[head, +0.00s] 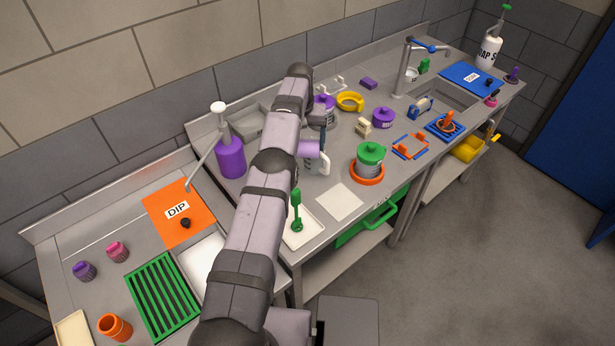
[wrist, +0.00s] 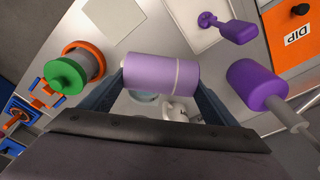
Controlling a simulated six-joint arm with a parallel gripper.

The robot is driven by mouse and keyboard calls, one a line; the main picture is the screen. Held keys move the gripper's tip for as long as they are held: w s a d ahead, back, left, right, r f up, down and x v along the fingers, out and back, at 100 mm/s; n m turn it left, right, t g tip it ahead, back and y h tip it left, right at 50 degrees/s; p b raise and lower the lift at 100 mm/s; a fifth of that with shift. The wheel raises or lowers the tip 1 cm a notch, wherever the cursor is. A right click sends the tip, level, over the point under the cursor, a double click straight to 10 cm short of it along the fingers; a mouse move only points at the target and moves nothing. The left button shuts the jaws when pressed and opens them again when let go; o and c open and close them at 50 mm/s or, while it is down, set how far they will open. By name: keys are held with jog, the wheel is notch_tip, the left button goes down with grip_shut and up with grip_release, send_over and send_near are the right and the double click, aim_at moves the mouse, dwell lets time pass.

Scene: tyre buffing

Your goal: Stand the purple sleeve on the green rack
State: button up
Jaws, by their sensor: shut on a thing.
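The purple sleeve (wrist: 158,75) is a lavender cylinder with a pale band near one end. It lies sideways between the fingers of my gripper (wrist: 160,88), which is shut on it. In the head view the sleeve (head: 308,148) is held above the steel bench, and my arm hides much of the gripper. The green rack (head: 163,297) is a slatted rectangle on the left sink unit, at the lower left of the head view, well away from the gripper. Its slats look bare. The rack is not in the wrist view.
An orange sleeve (head: 116,327) stands left of the rack, and a white basin (head: 205,268) lies right of it. An orange DIP plate (head: 178,212) is behind the rack. A tall purple bottle (head: 230,157) and a green-lidded pot (head: 370,160) stand either side of my arm.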

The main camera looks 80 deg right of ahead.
aim_at(302, 146)
jog(key=shift+f+b, duration=5.45)
jog(key=shift+f, duration=0.9)
jog(key=shift+f+p, duration=0.55)
jog(key=shift+f, duration=0.55)
jog(key=shift+f, duration=0.15)
jog(key=o, duration=1.2)
jog(key=r, duration=0.4)
jog(key=a+r+b, duration=0.1)
jog(key=r, duration=0.7)
jog(key=shift+a+r, duration=0.15)
jog(key=shift+a, duration=0.15)
